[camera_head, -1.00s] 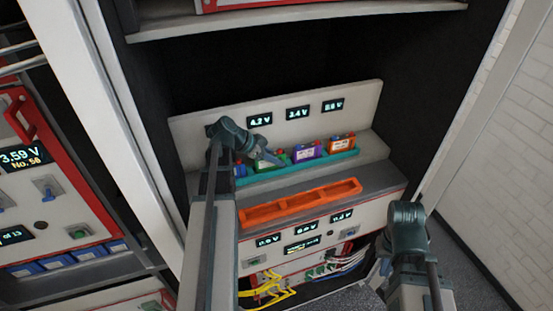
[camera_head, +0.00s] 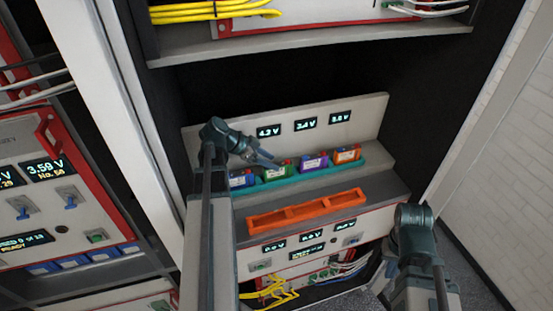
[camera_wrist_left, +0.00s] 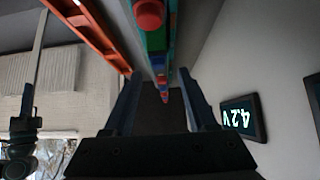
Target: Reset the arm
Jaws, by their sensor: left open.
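My left gripper (camera_head: 264,157) is open and empty, above and behind the left part of the teal tray (camera_head: 300,177), in front of the display panel. In the left wrist view its two fingers (camera_wrist_left: 160,100) stand apart, with the row of batteries beyond them. The teal tray holds a blue battery (camera_head: 241,179), a green battery (camera_head: 278,170), a purple battery (camera_head: 314,161) and an orange battery (camera_head: 347,154). My right arm (camera_head: 415,245) is at the lower right; its gripper's fingers do not show clearly.
An orange empty tray (camera_head: 306,211) lies on the ledge in front. Voltage displays (camera_head: 305,124) are on the panel behind; one also shows close by in the left wrist view (camera_wrist_left: 243,117). A shelf (camera_head: 310,42) overhangs above. Yellow cables (camera_head: 268,290) hang below.

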